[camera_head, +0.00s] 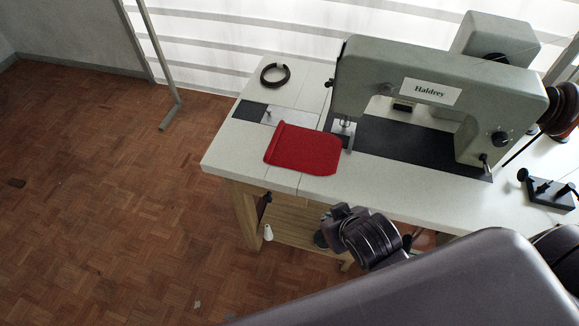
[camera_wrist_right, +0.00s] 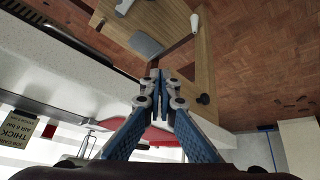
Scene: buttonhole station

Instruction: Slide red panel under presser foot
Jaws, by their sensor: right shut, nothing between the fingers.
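The red panel (camera_head: 303,151) lies flat on the white table (camera_head: 237,158), left of the sewing machine (camera_head: 428,88). Its left edge looks raised or folded. Its right edge is close to the presser foot (camera_head: 346,124); whether any of it is under the foot cannot be told. My right gripper (camera_head: 352,225) is below and in front of the table's front edge, apart from the panel. In the right wrist view my right gripper (camera_wrist_right: 160,80) is shut and empty, with a patch of red partly hidden behind its fingers. My left gripper is not in view.
A dark ring (camera_head: 275,75) lies at the table's back left. A black stand (camera_head: 548,190) is at the right. The wooden underframe (camera_head: 247,217) is near my right gripper. The table's front left corner is clear.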

